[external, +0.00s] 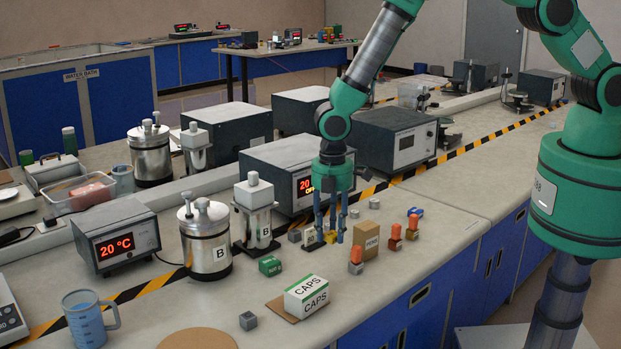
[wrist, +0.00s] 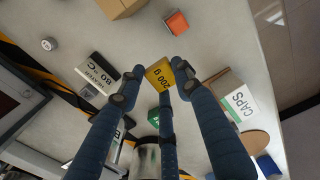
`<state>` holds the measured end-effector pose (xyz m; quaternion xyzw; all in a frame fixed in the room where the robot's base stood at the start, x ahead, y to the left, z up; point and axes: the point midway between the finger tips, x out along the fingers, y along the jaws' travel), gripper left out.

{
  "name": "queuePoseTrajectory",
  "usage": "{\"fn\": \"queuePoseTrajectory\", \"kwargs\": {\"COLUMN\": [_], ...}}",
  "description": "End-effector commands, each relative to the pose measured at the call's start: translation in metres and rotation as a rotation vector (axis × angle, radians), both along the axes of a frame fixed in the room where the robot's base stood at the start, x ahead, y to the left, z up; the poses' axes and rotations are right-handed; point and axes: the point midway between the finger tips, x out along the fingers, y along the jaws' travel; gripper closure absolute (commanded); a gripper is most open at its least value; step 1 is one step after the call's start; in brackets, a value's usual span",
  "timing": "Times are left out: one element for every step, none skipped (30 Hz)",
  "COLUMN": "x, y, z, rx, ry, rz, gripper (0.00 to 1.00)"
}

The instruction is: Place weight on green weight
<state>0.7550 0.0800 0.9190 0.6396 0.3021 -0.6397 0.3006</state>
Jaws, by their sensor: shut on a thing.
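My gripper (external: 331,225) points down over the bench, its blue fingers closed around a yellow weight (wrist: 159,74) marked 200 g. The yellow weight also shows low between the fingertips in the external view (external: 331,237). I cannot tell whether it touches the bench. The green weight (external: 270,266) is a small block with white lettering on the bench, left of and nearer the camera than my gripper. In the wrist view the green weight (wrist: 153,115) is partly hidden behind a finger. Nothing is seen on top of it.
A CAPS box (external: 306,297) is in front, a brown box (external: 366,235) and orange-topped items (external: 395,238) to the right.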

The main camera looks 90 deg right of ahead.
Motion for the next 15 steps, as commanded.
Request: {"fn": "queuePoseTrajectory", "kwargs": {"x": [0.0, 0.0, 0.001, 0.001, 0.001, 0.003, 0.004, 0.005, 0.008, 0.011, 0.014, 0.018, 0.021, 0.025, 0.031], "y": [0.0, 0.0, 0.0, 0.0, 0.0, 0.0, 0.0, 0.001, 0.001, 0.001, 0.001, 0.002, 0.002, 0.003, 0.003], "z": [0.0, 0.0, 0.0, 0.0, 0.0, 0.0, 0.0, 0.0, 0.0, -0.001, -0.001, -0.001, -0.002, -0.002, -0.002], "rx": [0.0, 0.0, 0.0, 0.0, 0.0, 0.0, 0.0, 0.0, 0.0, 0.0, 0.0, 0.0, 0.0, 0.0, 0.0], "ry": [0.0, 0.0, 0.0, 0.0, 0.0, 0.0, 0.0, 0.0, 0.0, -0.001, -0.001, -0.001, -0.001, -0.001, -0.001], "rz": [0.0, 0.0, 0.0, 0.0, 0.0, 0.0, 0.0, 0.0, 0.0, 0.0, 0.0, 0.0, 0.0, 0.0, 0.0], "gripper": [1.0, 1.0, 1.0, 1.0, 1.0, 1.0, 1.0, 1.0, 1.0, 1.0, 1.0, 1.0, 1.0, 1.0, 1.0]}}
